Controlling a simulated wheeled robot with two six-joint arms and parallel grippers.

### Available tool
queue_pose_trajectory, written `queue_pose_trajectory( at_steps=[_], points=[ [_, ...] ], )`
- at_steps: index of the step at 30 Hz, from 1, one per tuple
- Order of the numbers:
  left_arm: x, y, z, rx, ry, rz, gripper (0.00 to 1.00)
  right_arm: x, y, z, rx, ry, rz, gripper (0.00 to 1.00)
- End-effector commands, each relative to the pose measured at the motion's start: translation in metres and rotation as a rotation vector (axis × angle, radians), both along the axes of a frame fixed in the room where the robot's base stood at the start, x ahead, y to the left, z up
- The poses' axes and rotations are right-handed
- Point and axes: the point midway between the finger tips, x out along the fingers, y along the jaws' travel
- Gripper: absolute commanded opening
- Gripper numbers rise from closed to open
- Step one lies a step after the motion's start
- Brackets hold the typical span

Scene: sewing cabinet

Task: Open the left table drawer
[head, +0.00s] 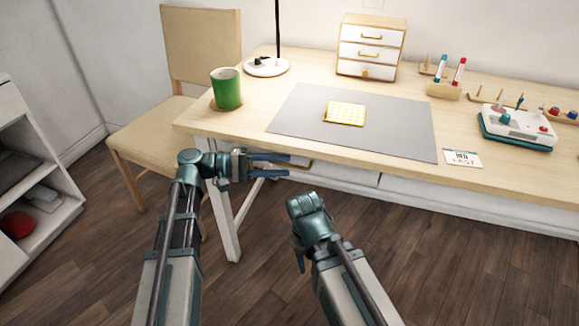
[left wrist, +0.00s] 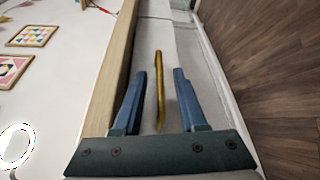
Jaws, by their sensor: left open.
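The left table drawer (head: 345,175) is a white front under the wooden tabletop, and it looks closed. Its gold bar handle (left wrist: 160,92) lies between the two blue fingers of my left gripper (left wrist: 163,75) in the left wrist view. The fingers are apart, with a gap on each side of the handle. In the head view my left gripper (head: 288,165) is at the table's front edge, hiding part of the drawer front. My right gripper (head: 300,262) hangs low in front of the table, pointing down; its jaws are mostly hidden behind its wrist.
The table holds a green mug (head: 226,90), a lamp base (head: 266,67), a grey mat (head: 390,125) with a yellow pad, and a small drawer box (head: 371,45). A wooden chair (head: 150,130) stands left. A white shelf (head: 50,205) is far left. Floor before the table is clear.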

Motion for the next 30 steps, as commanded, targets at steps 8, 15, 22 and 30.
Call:
queue_pose_trajectory(
  at_steps=[8, 15, 22, 30],
  points=[
    [0.002, -0.026, -0.002, 0.000, 0.000, 0.000, 0.41, 0.000, 0.000, -0.002, 0.000, 0.000, 0.001, 0.50],
    [0.002, -0.029, -0.002, 0.000, 0.000, 0.001, 0.41, 0.000, 0.000, -0.002, 0.000, 0.000, 0.001, 0.50],
    [0.002, -0.028, -0.002, 0.000, 0.000, 0.001, 0.20, 0.000, 0.000, -0.002, 0.000, 0.000, 0.001, 0.50],
    [0.002, -0.028, -0.002, 0.000, 0.000, 0.001, 0.00, 0.000, 0.000, -0.002, 0.000, 0.000, 0.001, 0.50]
  ],
)
